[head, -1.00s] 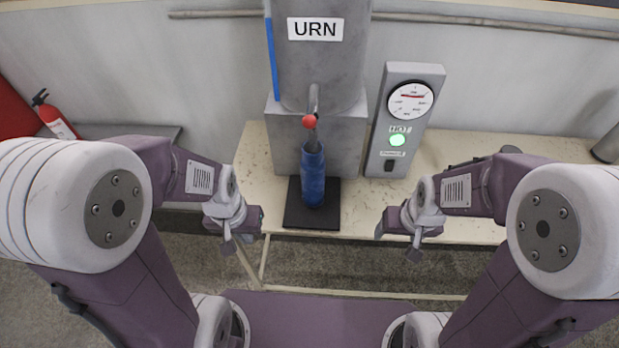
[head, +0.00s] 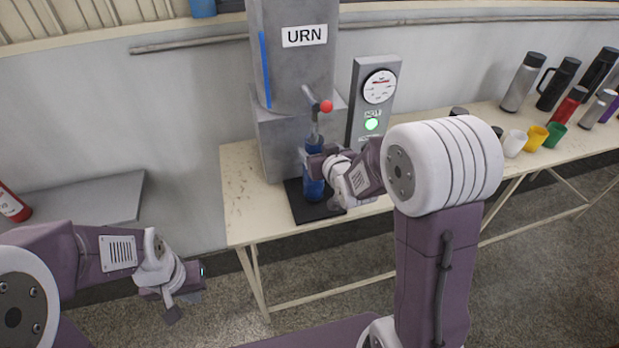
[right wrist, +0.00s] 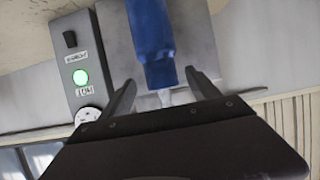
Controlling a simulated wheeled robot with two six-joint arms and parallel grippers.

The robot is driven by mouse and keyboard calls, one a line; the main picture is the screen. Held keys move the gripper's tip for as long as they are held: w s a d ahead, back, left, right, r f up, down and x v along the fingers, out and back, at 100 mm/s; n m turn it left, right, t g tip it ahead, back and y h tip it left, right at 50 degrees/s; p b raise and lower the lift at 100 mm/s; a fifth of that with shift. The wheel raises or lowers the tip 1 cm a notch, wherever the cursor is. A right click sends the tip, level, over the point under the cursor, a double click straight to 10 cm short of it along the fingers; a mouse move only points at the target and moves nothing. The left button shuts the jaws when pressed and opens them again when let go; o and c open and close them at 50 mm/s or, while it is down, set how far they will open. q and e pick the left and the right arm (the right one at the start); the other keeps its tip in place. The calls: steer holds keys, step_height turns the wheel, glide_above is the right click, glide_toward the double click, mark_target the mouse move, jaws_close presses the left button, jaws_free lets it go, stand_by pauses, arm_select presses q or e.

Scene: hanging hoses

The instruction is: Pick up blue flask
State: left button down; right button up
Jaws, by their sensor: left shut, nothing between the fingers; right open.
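The blue flask (head: 314,189) stands upright on a black pad under the urn's spout. My right gripper (head: 317,165) is at the flask in the head view and hides part of its middle. In the right wrist view the blue flask (right wrist: 150,40) appears ahead, and my right gripper (right wrist: 163,92) has its fingers spread, one to either side of the flask's near end. I cannot tell whether either finger touches it. My left gripper (head: 187,295) is shut and empty, off the table at the lower left.
The grey urn (head: 305,70) with a red-knobbed lever (head: 326,106) rises behind the flask. A gauge panel (head: 374,97) with a green light stands right of it. Several flasks and cups, including a yellow cup (head: 537,138), stand at the far right. The table's left end is clear.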

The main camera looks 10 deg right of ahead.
mark_target(317, 149)
steer(key=x, duration=0.2)
steer(key=shift+w+d+f, duration=0.15)
steer(key=shift+w+f, duration=0.05)
steer(key=shift+w, duration=0.05)
steer(key=shift+w+f, duration=0.1)
steer(key=shift+w, duration=0.05)
steer(key=shift+w+a+p, duration=0.1)
steer(key=shift+a+p, duration=0.1)
steer(key=shift+p, duration=0.1)
steer(key=p+x, duration=0.1)
steer(key=x, duration=0.3)
steer(key=shift+w+f+p, duration=0.25)
steer(key=shift+f+p, duration=0.05)
steer(key=shift+p, duration=0.05)
steer(key=shift+w+f, duration=0.15)
steer(key=shift+c, duration=0.6)
steer(key=c, duration=0.6)
jaws_close()
steer(key=shift+r, duration=0.2)
